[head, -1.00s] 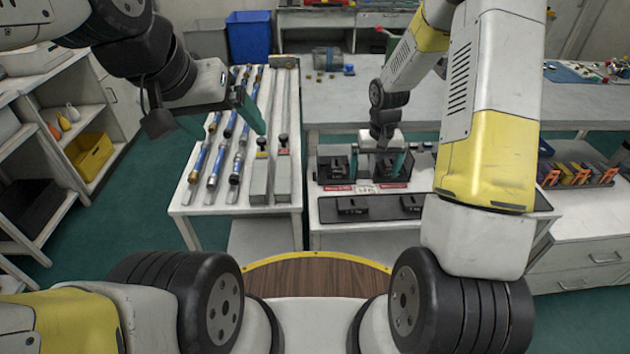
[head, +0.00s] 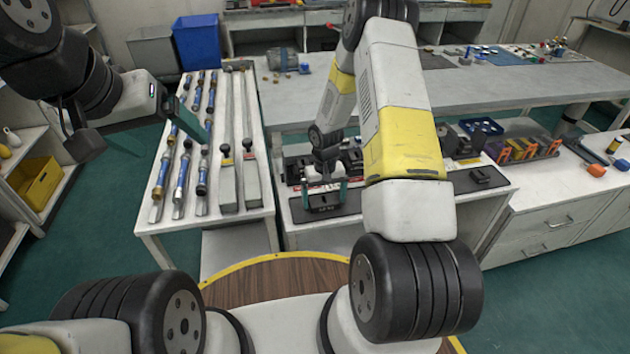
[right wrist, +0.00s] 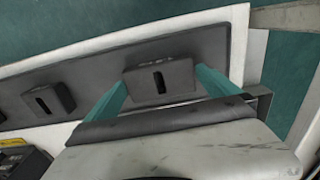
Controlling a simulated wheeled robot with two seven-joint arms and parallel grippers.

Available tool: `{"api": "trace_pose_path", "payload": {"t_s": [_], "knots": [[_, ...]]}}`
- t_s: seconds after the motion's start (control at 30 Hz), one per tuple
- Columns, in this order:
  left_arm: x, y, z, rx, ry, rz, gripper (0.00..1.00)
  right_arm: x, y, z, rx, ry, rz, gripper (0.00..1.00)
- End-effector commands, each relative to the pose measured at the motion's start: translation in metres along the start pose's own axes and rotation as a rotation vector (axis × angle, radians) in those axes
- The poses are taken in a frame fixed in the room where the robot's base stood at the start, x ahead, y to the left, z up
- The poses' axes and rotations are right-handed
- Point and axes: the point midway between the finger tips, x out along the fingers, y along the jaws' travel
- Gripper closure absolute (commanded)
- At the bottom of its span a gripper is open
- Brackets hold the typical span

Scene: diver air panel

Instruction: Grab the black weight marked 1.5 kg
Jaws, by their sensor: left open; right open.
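Black weights lie on a dark mat (right wrist: 215,40) along the front edge of the right-hand table. One black block-shaped weight (right wrist: 160,82) with a slot in its top lies between the teal fingers of my right gripper (right wrist: 160,92). In the head view this weight (head: 323,203) is just below and between the fingers. The fingers are open, one on each side, and I cannot tell if they touch it. Another black weight (right wrist: 47,98) lies to the left in the wrist view. No 1.5 kg marking is readable. My left gripper (head: 162,130) is open and empty, left of the rods.
A white table (head: 150,228) holds several blue-and-silver rods and long grey bars. Another black weight (head: 481,175) lies right of my right arm, which hides part of the mat. An organiser with orange parts (head: 522,149) stands further right. A long grey bench (head: 480,90) is behind.

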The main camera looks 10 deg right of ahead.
Motion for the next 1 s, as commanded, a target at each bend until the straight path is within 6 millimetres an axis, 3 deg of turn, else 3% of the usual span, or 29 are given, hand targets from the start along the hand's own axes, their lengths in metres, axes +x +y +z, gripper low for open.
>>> {"api": "trace_pose_path", "payload": {"t_s": [0.13,0.17,0.57,1.0], "knots": [[0.000,0.000,0.000,0.000,0.000,0.000,0.12,0.000,0.000,0.000,0.000,0.000,0.000,0.00],[0.000,0.000,0.000,0.000,0.000,0.000,0.12,0.000,0.000,0.000,0.000,0.000,0.000,0.04],[0.000,0.000,0.000,0.000,0.000,0.000,0.12,-0.001,0.000,0.000,0.000,0.000,0.000,0.82],[0.000,0.000,0.000,0.000,0.000,0.000,0.12,-0.013,0.000,-0.002,-0.001,0.005,0.000,0.82]]}}
